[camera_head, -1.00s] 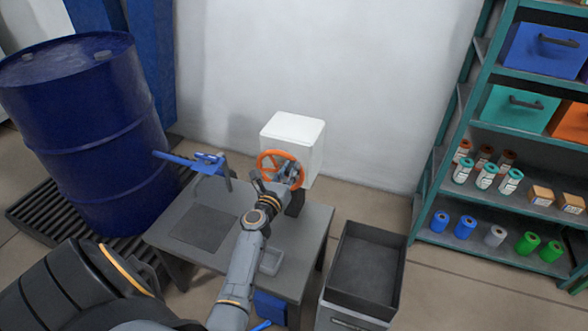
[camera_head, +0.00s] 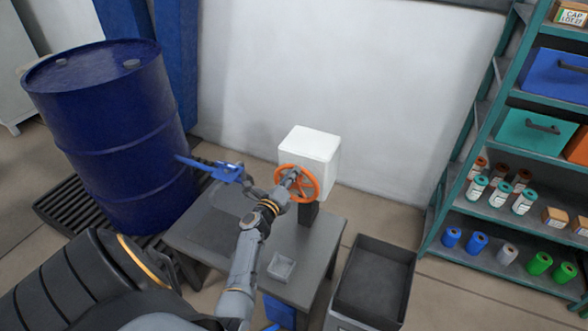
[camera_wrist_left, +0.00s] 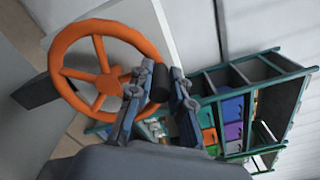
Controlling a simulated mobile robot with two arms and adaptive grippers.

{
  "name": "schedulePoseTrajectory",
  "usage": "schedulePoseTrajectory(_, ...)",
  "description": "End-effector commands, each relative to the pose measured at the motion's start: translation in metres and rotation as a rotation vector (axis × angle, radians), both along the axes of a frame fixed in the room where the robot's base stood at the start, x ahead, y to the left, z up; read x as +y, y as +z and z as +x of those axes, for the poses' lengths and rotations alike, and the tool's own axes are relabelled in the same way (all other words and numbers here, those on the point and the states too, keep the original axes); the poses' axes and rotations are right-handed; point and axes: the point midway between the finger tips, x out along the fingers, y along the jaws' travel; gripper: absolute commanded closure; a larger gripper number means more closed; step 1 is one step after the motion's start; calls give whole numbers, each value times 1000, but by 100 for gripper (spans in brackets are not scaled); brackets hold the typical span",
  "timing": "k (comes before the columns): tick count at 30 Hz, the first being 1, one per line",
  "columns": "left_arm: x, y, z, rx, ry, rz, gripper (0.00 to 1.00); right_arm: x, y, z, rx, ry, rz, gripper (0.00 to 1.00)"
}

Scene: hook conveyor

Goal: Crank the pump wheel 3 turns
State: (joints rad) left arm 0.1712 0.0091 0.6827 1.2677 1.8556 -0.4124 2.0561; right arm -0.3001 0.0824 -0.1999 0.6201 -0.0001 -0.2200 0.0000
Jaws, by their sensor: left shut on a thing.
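The orange spoked pump wheel (camera_head: 315,187) is mounted on the front of a white box (camera_head: 312,146) at the back of the small grey table. In the left wrist view the wheel (camera_wrist_left: 58,60) fills the left side. A dark crank knob (camera_wrist_left: 161,94) stands at the right of its rim. My left gripper (camera_head: 291,177) is in front of the wheel, over its left part in the head view. In the left wrist view the left gripper (camera_wrist_left: 160,82) has its two fingers on either side of the knob, shut on it. My right gripper is not in view.
The grey table (camera_head: 317,238) carries a blue clamp-like tool (camera_head: 222,171) and a small grey tray (camera_head: 281,266). A blue drum (camera_head: 125,150) stands left on a slatted pallet. A dark open bin (camera_head: 375,285) and a green shelf rack (camera_head: 440,215) stand to the right.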

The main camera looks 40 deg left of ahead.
Motion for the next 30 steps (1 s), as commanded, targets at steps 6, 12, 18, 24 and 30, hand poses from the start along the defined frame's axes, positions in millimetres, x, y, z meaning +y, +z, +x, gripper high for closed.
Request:
schedulePoseTrajectory(6, 2, 1, 0, -7, 2, -19, 100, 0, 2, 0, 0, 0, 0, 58)
schedulePoseTrajectory(12, 2, 1, 0, -7, 2, -20, 100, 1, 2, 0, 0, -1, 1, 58)
schedulePoseTrajectory(18, 2, 0, 0, -7, 2, -19, 64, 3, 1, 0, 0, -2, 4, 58)
schedulePoseTrajectory(24, 2, 0, 0, -6, 1, -19, 58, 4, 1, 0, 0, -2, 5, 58)
schedulePoseTrajectory(30, 1, -1, -4, -5, 1, -19, 58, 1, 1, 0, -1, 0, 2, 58)
